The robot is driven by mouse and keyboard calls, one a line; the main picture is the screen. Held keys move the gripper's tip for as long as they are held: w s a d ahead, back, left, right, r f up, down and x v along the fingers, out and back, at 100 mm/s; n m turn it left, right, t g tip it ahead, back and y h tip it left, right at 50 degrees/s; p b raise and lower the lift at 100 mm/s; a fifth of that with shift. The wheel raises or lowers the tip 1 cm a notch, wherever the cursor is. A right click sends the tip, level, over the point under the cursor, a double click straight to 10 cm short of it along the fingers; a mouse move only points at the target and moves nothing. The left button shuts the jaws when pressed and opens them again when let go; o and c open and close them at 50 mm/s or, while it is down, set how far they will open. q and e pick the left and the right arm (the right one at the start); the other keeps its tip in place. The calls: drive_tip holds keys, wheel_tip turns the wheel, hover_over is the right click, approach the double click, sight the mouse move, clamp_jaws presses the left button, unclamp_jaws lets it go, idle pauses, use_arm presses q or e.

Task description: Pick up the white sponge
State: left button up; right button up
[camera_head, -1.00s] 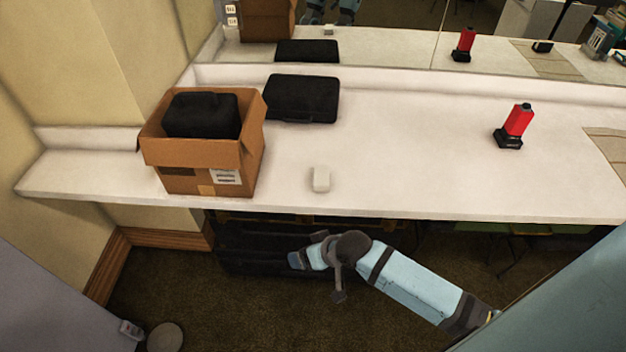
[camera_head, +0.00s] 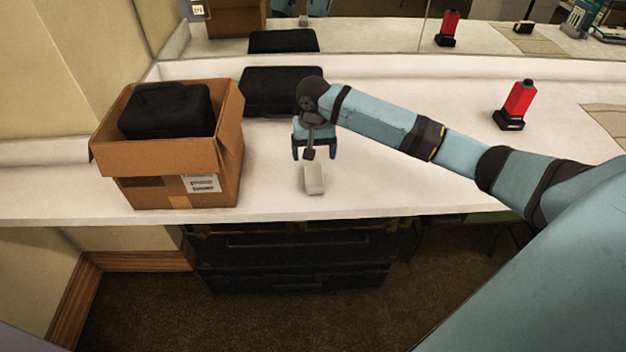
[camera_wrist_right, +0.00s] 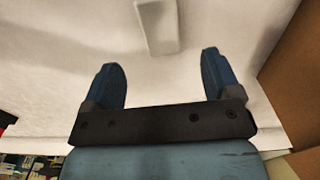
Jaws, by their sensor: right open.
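The white sponge (camera_head: 314,180) lies on the white counter (camera_head: 400,190) near its front edge, in the head view. It also shows at the top of the right wrist view (camera_wrist_right: 158,26), ahead of the fingers and a little left of the middle between them. My right gripper (camera_head: 315,154) is above the counter, just behind the sponge in the head view. In the right wrist view its two blue fingers (camera_wrist_right: 163,76) are apart with nothing between them. The sponge is outside the fingers. My left gripper is not in view.
An open cardboard box (camera_head: 170,150) with a black case (camera_head: 166,110) in it stands left of the sponge. A flat black case (camera_head: 268,92) lies behind my right gripper. A red and black device (camera_head: 516,104) stands at the right. A mirror backs the counter.

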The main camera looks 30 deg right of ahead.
sight(314, 175)
wheel_tip(314, 175, down, 10)
drive_tip(key=shift+w+d+r+b, duration=0.15)
drive_tip(key=shift+b, duration=0.4)
drive_tip(key=c, duration=1)
